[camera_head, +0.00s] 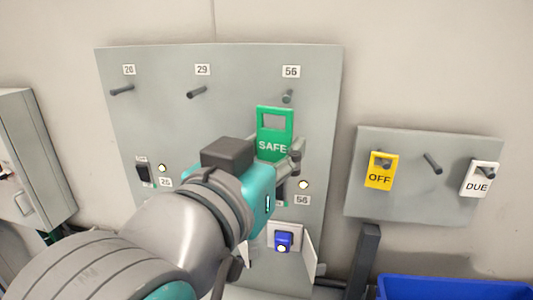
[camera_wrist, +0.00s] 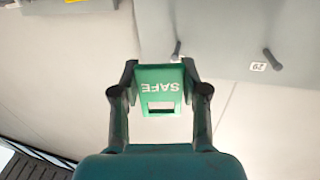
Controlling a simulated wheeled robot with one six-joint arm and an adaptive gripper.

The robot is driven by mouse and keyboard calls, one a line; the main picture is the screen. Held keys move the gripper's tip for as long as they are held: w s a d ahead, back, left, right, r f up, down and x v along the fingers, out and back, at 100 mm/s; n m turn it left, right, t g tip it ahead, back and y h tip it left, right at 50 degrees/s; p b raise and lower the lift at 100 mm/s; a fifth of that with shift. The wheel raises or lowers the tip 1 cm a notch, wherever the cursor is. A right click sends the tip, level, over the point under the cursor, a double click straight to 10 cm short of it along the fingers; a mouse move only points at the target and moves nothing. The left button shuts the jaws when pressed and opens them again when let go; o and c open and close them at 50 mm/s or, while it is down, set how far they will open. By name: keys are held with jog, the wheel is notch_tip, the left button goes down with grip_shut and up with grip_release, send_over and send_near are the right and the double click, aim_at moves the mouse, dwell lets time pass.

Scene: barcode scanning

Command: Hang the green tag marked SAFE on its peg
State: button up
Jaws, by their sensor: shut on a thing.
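The green SAFE tag (camera_head: 275,147) is upright in the head view, with a rectangular hole near its top edge. My gripper (camera_head: 277,160) is shut on its lower part. In the wrist view the tag (camera_wrist: 160,74) appears upside down between the two fingers of my gripper (camera_wrist: 160,88). A peg (camera_head: 287,96) under the label 56 (camera_head: 291,72) shows just above the tag's top edge. The hole shows no peg through it. The gap in depth between tag and peg is hard to tell.
The grey board (camera_head: 225,75) has two other bare pegs, under labels 20 (camera_head: 129,70) and 29 (camera_head: 202,69). A blue bin (camera_head: 455,289) is below.

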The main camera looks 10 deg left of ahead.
jog(key=w, duration=0.7)
jog(key=shift+w, duration=0.15)
jog(key=shift+w+d, duration=0.1)
jog(key=shift+w, duration=0.15)
dwell(0.6)
jog(key=shift+w, duration=0.4)
jog(key=shift+w, duration=2.2)
dwell(1.5)
jog(key=shift+d+f, duration=0.1)
jog(key=shift+f, duration=0.05)
dwell(0.8)
jog(key=o, duration=1.3)
jog(key=shift+c, duration=0.2)
jog(key=shift+s, duration=0.1)
